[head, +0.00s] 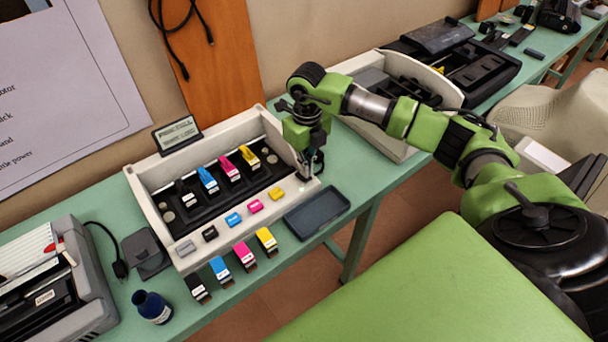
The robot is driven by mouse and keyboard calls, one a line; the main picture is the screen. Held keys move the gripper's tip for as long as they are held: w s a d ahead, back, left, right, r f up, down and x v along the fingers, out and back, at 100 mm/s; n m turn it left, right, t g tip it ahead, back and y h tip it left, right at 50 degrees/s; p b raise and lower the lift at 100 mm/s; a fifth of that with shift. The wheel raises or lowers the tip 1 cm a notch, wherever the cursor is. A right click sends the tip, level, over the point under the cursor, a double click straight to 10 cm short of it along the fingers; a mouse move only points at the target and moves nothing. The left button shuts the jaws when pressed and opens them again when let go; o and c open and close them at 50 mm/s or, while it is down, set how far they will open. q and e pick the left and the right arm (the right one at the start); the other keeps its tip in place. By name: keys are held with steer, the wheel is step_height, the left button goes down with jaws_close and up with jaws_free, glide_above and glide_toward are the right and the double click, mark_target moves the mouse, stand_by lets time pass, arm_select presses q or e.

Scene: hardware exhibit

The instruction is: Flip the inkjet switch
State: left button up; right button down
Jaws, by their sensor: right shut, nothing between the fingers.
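The inkjet exhibit (173,238) is a white open-topped box on the green table. Black, blue, pink and yellow cartridges sit inside it, and a small display (177,134) stands at its back edge. A row of grey, black, blue, pink and yellow buttons (233,219) runs along its front ledge. My right gripper (305,178) points down at the right end of the box, shut and empty. Its fingertips are close to the front right corner; I cannot tell whether they touch it. No switch can be made out there, as the gripper covers part of that corner. My left gripper is out of view.
Several loose cartridges (244,256) lie in front of the box, beside a dark tray (316,212). A blue ink bottle (151,306) and a grey printer (62,285) stand at the left. Another opened printer (372,79) stands behind my right arm.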

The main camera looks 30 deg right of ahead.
steer(key=shift+s+f+b, duration=0.1)
steer(key=shift+f+b, duration=0.65)
steer(key=shift+f, duration=0.3)
steer(key=shift+r, duration=0.1)
stand_by(0.3)
steer(key=shift+r+p, duration=0.75)
steer(key=shift+r, duration=0.1)
steer(key=shift+r+p, duration=1.55)
steer(key=shift+r, duration=1.05)
